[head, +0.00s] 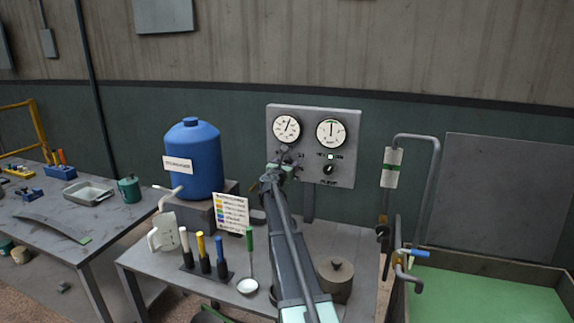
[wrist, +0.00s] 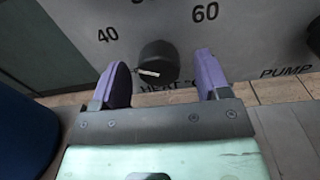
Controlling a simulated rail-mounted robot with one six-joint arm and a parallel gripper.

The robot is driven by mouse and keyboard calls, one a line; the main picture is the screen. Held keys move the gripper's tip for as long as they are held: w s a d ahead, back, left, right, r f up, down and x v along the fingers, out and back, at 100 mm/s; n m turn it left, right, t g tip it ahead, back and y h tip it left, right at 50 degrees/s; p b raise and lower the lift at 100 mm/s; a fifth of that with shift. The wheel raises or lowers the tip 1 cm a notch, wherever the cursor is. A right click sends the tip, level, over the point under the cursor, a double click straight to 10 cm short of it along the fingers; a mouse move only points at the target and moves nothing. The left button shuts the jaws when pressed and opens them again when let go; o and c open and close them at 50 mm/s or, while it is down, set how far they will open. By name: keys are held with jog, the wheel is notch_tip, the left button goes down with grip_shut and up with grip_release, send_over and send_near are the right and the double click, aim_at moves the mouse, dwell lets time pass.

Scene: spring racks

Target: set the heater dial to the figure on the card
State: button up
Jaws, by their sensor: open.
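The heater dial (wrist: 158,60) is a dark round knob on the grey panel (wrist: 255,40), with "40" printed to its upper left, "60" to its upper right and "HEAT °C" below it. A short white mark lies nearly level on the knob; which figure it points to I cannot tell. My gripper (wrist: 160,66) is open, its purple fingers either side of the dial, with gaps showing. In the head view my gripper (head: 280,170) covers the dial. A card with coloured lines (head: 231,212) stands on the bench; its writing is too small to read.
A blue tank (head: 193,158), several coloured-handled tools and a lidded pot (head: 335,278) crowd the bench (head: 345,240).

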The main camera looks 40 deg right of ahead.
jog(key=shift+x, duration=1.15)
jog(key=shift+a, duration=0.1)
jog(key=c, duration=0.9)
jog(key=shift+m, duration=0.3)
jog(key=m, duration=1.1)
jog(key=shift+f, duration=0.1)
jog(key=m, duration=0.6)
jog(key=shift+m+b, duration=0.3)
jog(key=m, duration=0.5)
jog(key=shift+m, duration=0.4)
